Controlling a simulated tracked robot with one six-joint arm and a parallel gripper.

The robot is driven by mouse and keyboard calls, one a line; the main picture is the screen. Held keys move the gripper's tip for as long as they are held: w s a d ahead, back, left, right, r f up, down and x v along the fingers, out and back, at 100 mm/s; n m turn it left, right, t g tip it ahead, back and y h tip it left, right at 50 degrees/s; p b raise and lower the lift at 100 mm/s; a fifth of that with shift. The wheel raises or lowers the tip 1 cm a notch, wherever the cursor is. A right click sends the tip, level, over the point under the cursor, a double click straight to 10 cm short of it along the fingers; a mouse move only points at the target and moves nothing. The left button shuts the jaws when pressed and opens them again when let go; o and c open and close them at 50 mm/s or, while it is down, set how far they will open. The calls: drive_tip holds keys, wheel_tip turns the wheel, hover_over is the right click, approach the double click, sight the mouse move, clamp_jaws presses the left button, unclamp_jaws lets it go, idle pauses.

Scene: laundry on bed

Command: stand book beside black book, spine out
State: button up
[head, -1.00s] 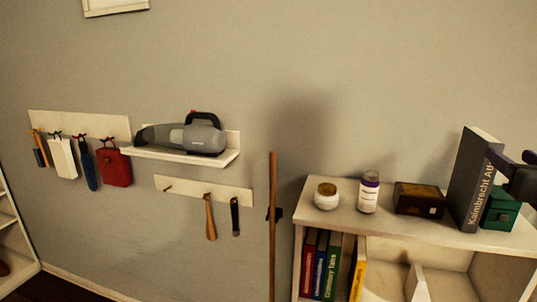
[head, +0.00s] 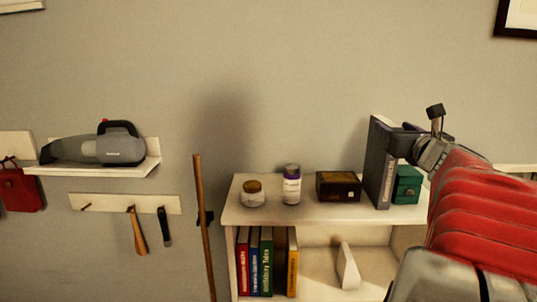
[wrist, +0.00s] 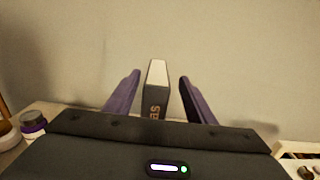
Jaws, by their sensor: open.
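A tall dark grey book (head: 378,165) stands upright on top of the white bookcase, its lettered face turned toward the room. My gripper (head: 401,143) is at the book's upper right in the head view. In the wrist view the book (wrist: 155,90) stands between the two purple fingers of my gripper (wrist: 160,78), with a gap on each side. The gripper is open and holds nothing.
A teal box (head: 407,186) stands right of the tall book, close to it. A dark brown box (head: 338,187), a purple-capped bottle (head: 291,185) and a jar (head: 252,194) stand to the left. A white bookend (head: 347,266) stands right of the row, with free room between.

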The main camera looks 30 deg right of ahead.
sight(387, 121)
drive_tip(key=shift+x, duration=2.55)
drive_tip(key=shift+w+a, duration=0.1)
drive_tip(key=shift+a, duration=0.05)
drive_tip(key=shift+c, duration=0.4)
clamp_jaws()
drive_tip(key=shift+r, duration=0.15)
